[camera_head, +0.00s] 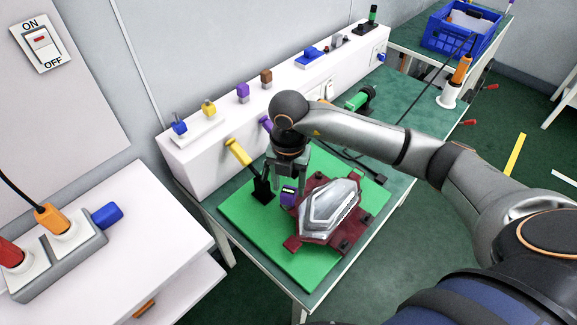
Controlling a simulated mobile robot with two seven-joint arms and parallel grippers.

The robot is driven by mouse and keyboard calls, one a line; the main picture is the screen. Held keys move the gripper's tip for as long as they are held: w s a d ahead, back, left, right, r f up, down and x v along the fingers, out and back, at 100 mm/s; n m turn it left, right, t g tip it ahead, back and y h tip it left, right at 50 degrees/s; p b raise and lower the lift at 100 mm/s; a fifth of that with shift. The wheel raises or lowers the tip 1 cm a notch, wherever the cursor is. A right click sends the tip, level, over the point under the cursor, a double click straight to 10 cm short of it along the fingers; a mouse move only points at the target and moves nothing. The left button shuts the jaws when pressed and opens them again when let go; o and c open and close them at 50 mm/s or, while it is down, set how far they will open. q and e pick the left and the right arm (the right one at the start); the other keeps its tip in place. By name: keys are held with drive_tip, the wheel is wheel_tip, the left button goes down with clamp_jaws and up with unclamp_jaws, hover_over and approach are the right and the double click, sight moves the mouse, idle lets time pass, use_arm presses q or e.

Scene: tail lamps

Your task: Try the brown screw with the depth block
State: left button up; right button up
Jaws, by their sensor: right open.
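A small brown piece (266,76), which looks like the brown screw, stands on the white ledge (215,143) along the wall, right of a purple piece (242,91). I cannot tell for sure which thing is the depth block. My right gripper (288,181) points down over the green mat, open, beside the clear tail lamp (330,207). A small dark purple block (289,196) is just below its fingertips; I cannot tell whether they touch it. The lamp lies in a dark red fixture (319,236). My left gripper is out of view.
A yellow-handled tool (238,153) stands left of my right gripper, close to it. Blue and yellow pieces (208,107) sit on a white block on the ledge. A green tool (358,100) lies behind my arm. The green mat's (250,231) front left is clear.

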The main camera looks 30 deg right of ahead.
sight(288, 191)
drive_tip(key=shift+f, duration=1.55)
clamp_jaws()
